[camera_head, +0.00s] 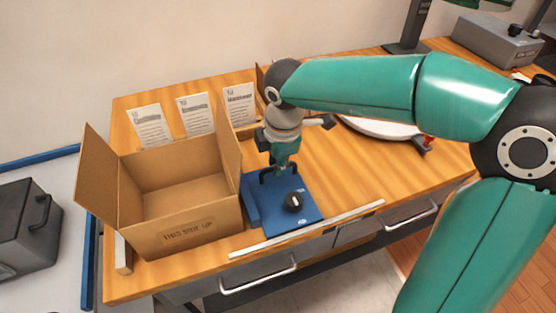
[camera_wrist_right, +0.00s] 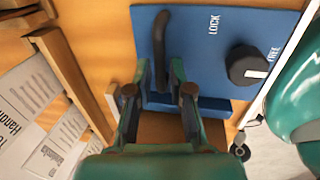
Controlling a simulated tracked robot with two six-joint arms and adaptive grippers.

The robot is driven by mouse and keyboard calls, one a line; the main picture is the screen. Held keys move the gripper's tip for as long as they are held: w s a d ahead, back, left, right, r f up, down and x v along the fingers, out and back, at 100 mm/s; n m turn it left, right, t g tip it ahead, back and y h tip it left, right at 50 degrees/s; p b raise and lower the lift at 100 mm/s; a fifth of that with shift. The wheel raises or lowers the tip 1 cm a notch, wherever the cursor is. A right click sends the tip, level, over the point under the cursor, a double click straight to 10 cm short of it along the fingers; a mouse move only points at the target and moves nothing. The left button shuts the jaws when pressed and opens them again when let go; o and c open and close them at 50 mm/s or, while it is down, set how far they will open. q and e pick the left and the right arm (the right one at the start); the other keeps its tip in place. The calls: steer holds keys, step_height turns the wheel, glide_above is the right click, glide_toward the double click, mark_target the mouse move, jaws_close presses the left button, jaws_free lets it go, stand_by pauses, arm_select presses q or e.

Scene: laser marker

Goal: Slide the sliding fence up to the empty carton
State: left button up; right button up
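The sliding fence (camera_head: 308,212) is a blue plate with an upright face on its left, a black handle and a black knob (camera_head: 293,202). In the right wrist view, the fence (camera_wrist_right: 200,55) carries the words LOCK and FREE, and the knob's white mark lies on the FREE side. The empty open carton (camera_head: 190,225) stands just left of the fence; I cannot tell whether they touch. My right gripper (camera_head: 282,168) is down at the handle. In the wrist view its fingers (camera_wrist_right: 160,75) stand apart on both sides of the handle (camera_wrist_right: 158,45). My left gripper is not in view.
A pale rail (camera_head: 310,228) runs along the table's front edge. Several printed cards (camera_head: 196,115) stand behind the carton.

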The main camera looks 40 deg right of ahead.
mark_target(260, 171)
jaws_close()
steer(key=shift+w+a, duration=0.25)
steer(key=shift+a, duration=0.75)
steer(key=shift+w+a, duration=0.2)
steer(key=shift+a, duration=0.75)
steer(key=shift+o, duration=2.4)
jaws_free()
